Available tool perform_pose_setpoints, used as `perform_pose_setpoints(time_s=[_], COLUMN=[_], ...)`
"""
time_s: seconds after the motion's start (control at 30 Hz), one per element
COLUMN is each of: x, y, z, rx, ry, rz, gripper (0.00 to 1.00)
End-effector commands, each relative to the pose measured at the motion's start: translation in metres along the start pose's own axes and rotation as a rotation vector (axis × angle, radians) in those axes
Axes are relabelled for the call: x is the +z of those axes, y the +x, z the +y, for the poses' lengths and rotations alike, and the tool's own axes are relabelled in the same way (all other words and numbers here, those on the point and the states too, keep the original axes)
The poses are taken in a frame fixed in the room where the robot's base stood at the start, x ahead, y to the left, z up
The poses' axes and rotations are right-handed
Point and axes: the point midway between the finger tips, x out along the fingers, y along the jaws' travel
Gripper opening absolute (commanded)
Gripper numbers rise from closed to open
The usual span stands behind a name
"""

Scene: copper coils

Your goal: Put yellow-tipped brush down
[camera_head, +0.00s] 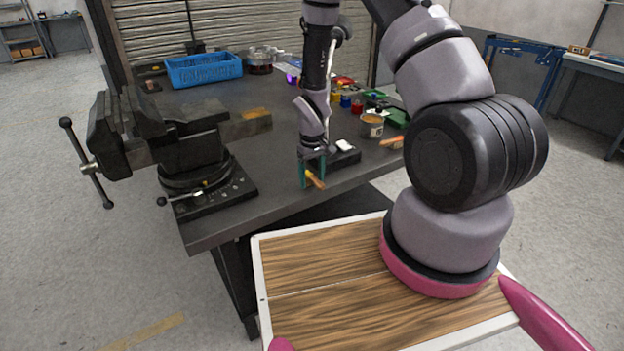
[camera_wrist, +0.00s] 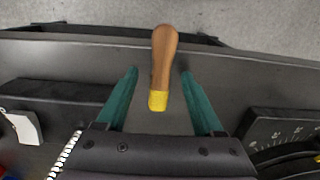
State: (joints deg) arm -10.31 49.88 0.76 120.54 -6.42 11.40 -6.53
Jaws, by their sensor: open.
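The yellow-tipped brush (camera_wrist: 163,62) has a wooden handle end and a yellow tip; its yellow tip points toward my gripper in the wrist view. In the head view the brush (camera_head: 316,181) is near the front edge of the dark workbench (camera_head: 270,205). My gripper (camera_wrist: 160,73), with green fingers, is open around it, with a gap on each side in the wrist view. In the head view my gripper (camera_head: 312,176) is low over the bench edge. I cannot tell whether the brush fully touches the bench top.
A large vise (camera_head: 180,140) stands on the bench to the left. A blue basket (camera_head: 204,69) is at the back. A black block with a white piece (camera_head: 344,146), a tin (camera_head: 371,126) and another brush (camera_head: 391,142) are right of my gripper. Bench between vise and gripper is clear.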

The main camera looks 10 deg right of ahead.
Motion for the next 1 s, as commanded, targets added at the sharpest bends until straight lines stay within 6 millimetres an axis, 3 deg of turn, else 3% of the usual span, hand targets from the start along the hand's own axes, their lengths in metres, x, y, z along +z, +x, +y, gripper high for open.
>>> perform_pose_setpoints(time_s=[0.43, 0.6, 0.87, 1.0], x=[-0.001, 0.0, 0.0, -0.001], y=[-0.09, -0.11, -0.12, -0.154], z=[0.0, 0.0, 0.001, 0.006], rx=[0.001, 0.0, 0.0, 0.003], ry=[-0.002, 0.0, 0.004, 0.045], rz=[0.006, 0.003, 0.004, 0.045], gripper=[0.69, 0.69, 0.69, 0.69])
